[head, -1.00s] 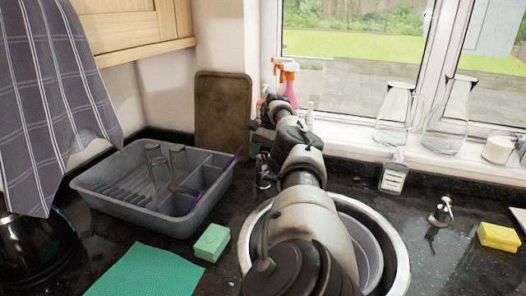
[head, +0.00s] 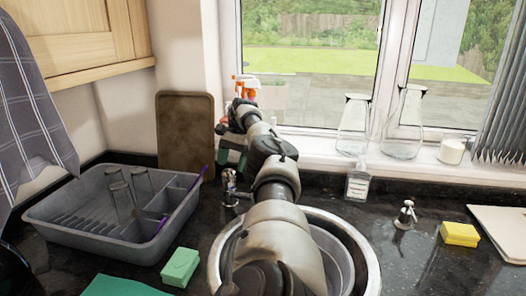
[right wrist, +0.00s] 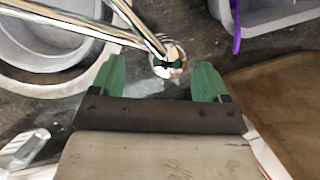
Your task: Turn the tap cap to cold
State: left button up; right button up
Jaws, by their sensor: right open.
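The chrome tap (head: 230,187) stands behind the sink in the head view, partly hidden by my right arm. In the head view the right gripper (head: 231,157) is just above the tap. My left gripper is not in view.
The round sink (head: 366,262) is under my right arm. A grey dish rack (head: 62,238) with glasses stands left, a brown board (head: 185,135) behind it. A spray bottle (head: 245,85), a clear bottle (head: 357,183) and glass flasks (head: 404,130) are near the window.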

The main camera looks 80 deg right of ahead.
jog(key=s+a+r+b, duration=0.2)
jog(key=s+r+b, duration=0.4)
jog(key=s, duration=0.4)
jog(key=shift+a+r+b, duration=0.35)
jog(key=shift+b, duration=0.5)
